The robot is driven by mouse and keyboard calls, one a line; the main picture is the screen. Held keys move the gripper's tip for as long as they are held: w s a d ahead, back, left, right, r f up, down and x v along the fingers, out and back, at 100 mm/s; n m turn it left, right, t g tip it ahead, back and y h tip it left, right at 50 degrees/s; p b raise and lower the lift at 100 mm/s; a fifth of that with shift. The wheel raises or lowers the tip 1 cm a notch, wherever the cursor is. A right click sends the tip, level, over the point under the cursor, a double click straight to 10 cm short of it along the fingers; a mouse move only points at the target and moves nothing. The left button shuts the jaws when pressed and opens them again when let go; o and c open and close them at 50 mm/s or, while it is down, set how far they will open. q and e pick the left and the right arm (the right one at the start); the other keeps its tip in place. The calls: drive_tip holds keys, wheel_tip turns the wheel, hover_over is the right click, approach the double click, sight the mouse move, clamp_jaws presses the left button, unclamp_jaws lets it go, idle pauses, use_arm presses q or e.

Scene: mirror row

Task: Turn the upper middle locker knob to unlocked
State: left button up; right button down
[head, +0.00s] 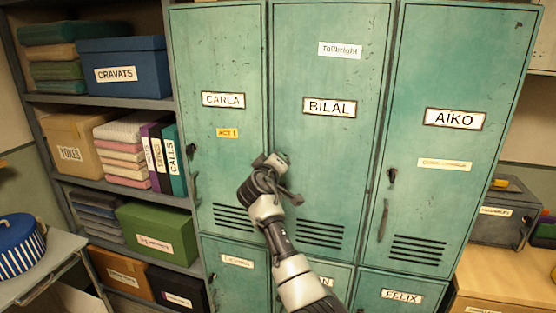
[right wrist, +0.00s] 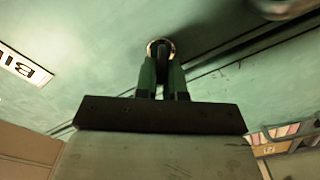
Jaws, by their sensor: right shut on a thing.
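The upper middle locker (head: 332,65) is green, with a BILAL plate (head: 329,107) on its shut door. My right gripper (head: 275,165) is at the left edge of this door in the head view and hides the knob there. In the right wrist view, my right gripper (right wrist: 161,75) is shut on the locker knob (right wrist: 160,43), a small dark knob with a pale metal ring. The BILAL plate shows at the left of that view (right wrist: 24,65). I cannot tell whether the knob stands at locked or unlocked. My left gripper is not in view.
The CARLA locker (head: 228,60) is on the left and the AIKO locker (head: 455,60) on the right, both shut. AIKO's knob (head: 391,175) and handle (head: 383,220) are visible. A shelf with boxes (head: 123,68) stands at the left; a wooden cabinet (head: 500,290) is lower right.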

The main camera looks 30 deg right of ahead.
drive_tip(key=n+p, duration=0.1)
drive_tip(key=n, duration=0.3)
drive_tip(key=shift+a+f+n+p, duration=0.1)
drive_tip(key=shift+f+n+p, duration=0.05)
drive_tip(key=shift+n+p, duration=0.15)
drive_tip(key=shift+w+f+n+p, duration=0.1)
drive_tip(key=shift+f+n+p, duration=0.15)
drive_tip(key=shift+n+p, duration=0.85)
drive_tip(key=shift+n+b, duration=0.35)
drive_tip(key=shift+n, duration=0.35)
drive_tip(key=c, duration=1.2)
unclamp_jaws()
drive_tip(key=shift+a, duration=0.1)
